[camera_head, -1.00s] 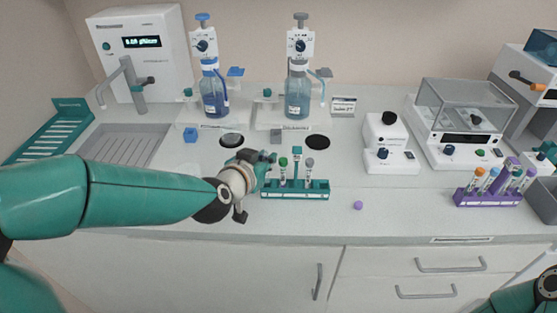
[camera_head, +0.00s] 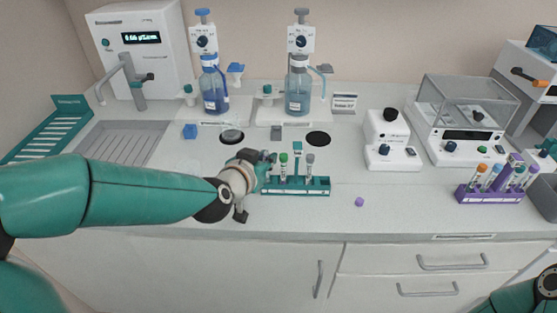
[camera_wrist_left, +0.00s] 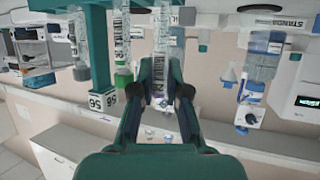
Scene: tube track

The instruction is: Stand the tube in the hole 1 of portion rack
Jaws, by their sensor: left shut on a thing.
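My left gripper (camera_head: 268,164) is at the left end of a teal rack (camera_head: 312,191) on the bench. In the left wrist view its fingers (camera_wrist_left: 165,85) are shut on a clear, labelled tube (camera_wrist_left: 166,42). In that upside-down view the tube runs up beside the rack's green-capped tube (camera_wrist_left: 123,50). The held tube's cap is largely hidden between the fingers, and I cannot tell whether its lower end is inside a hole. The rack also holds a grey-capped tube (camera_head: 310,162). My right gripper is out of view.
A purple rack (camera_head: 488,198) with several tubes stands at the right. A small purple cap-like piece (camera_head: 359,202) lies on the bench right of the teal rack. Two dispenser bottles (camera_head: 214,90) (camera_head: 298,92) stand behind. The bench between the racks is mostly clear.

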